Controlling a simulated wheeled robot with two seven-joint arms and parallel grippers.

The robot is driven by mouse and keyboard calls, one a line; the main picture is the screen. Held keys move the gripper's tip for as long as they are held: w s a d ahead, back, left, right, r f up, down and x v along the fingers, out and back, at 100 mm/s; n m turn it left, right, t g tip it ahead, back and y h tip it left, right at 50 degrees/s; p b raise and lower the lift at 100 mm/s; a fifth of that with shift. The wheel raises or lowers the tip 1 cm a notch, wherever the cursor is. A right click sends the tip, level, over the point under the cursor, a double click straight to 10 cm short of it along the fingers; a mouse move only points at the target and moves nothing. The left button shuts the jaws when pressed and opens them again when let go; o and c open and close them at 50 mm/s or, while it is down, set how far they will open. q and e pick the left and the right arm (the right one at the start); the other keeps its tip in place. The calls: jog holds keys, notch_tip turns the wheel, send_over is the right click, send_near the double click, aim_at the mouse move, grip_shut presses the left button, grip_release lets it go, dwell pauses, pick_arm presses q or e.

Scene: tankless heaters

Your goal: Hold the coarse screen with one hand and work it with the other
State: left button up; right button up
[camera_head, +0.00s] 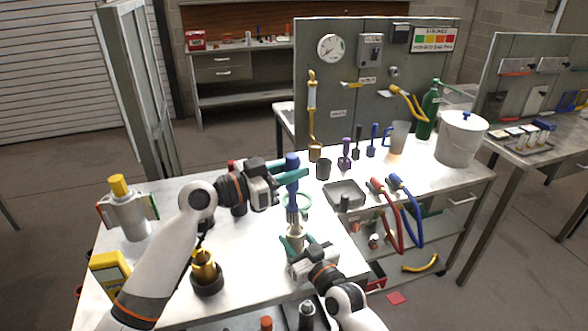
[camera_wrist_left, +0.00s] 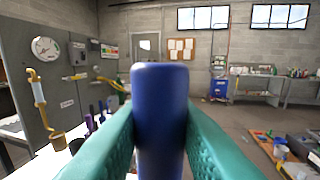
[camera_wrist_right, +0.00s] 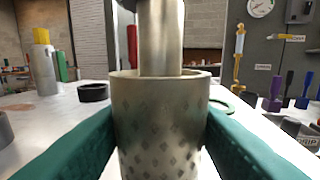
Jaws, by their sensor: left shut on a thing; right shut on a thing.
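The coarse screen (camera_wrist_right: 165,125) is a metal cylinder with diamond-shaped holes, upright in the right wrist view. My right gripper (camera_head: 296,245) is shut around it, one green finger on each side. My left gripper (camera_head: 290,174) is shut on the blue handle (camera_head: 292,160) of a tool, which also fills the middle of the left wrist view (camera_wrist_left: 161,110). The tool's metallic lower part (camera_wrist_right: 160,40) points down into the screen's open top. How deep it reaches is hidden by the screen wall.
A green ring (camera_head: 308,199) lies on the bench beside the tool. A grey tray (camera_head: 359,190), a dark cup (camera_head: 323,169) and red and blue hoses (camera_head: 413,215) are to the right. A black-based brass fitting (camera_head: 206,277) and a yellow-capped canister (camera_head: 130,213) stand left.

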pick_arm(q)
jog(key=shift+s+a, duration=0.1)
jog(key=shift+a, duration=0.15)
jog(key=shift+d, duration=0.1)
jog(key=shift+a+r, duration=0.2)
jog(key=shift+a, duration=0.05)
jog(key=shift+d+r, duration=0.1)
jog(key=shift+r, duration=3.7)
jog(key=shift+f, duration=0.15)
